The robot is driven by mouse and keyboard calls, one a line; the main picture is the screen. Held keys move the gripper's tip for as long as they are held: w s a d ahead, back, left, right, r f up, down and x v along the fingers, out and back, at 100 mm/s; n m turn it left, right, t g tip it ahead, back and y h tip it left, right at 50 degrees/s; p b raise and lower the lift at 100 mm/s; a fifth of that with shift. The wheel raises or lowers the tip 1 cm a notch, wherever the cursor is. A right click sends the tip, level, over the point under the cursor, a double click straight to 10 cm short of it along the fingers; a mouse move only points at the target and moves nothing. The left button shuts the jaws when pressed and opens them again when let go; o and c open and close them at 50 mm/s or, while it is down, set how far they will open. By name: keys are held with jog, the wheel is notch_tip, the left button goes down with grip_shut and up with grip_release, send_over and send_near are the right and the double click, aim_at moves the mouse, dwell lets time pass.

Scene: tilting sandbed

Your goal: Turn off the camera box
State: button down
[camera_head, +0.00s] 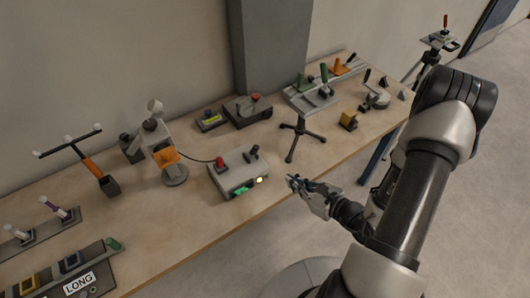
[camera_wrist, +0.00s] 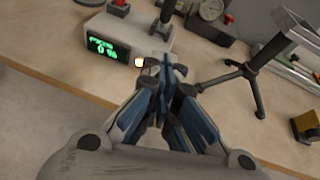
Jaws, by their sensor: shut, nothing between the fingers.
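The camera box appears to be the light grey box (camera_head: 232,176) on the table, with a cable running left to a device. On top are a red button (camera_head: 220,162) and a black lever (camera_head: 253,152). Its front has a lit green display (camera_head: 243,188) and a glowing yellowish light (camera_head: 259,180). In the wrist view the box (camera_wrist: 135,35) is at the top, its display (camera_wrist: 108,48) showing green text ending in "0 %". My gripper (camera_head: 291,180) is shut and empty, right of the box near the table's front edge. In the wrist view its fingertips (camera_wrist: 166,64) overlap the box's right corner; contact is not visible.
A black tripod stand (camera_head: 300,134) stands right of the box. A dark box with a red knob (camera_head: 254,104) sits behind. A white and orange device (camera_head: 166,157) stands left. A small yellow block (camera_head: 348,121) is farther right. Bare tabletop lies in front of the box.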

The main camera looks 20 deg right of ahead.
aim_at(253, 151)
dwell(0.3)
jog(key=r+b+x, duration=0.2)
jog(key=x, duration=1)
jog(key=shift+w+a, duration=0.4)
jog(key=shift+w, duration=0.35)
jog(key=shift+r, duration=0.2)
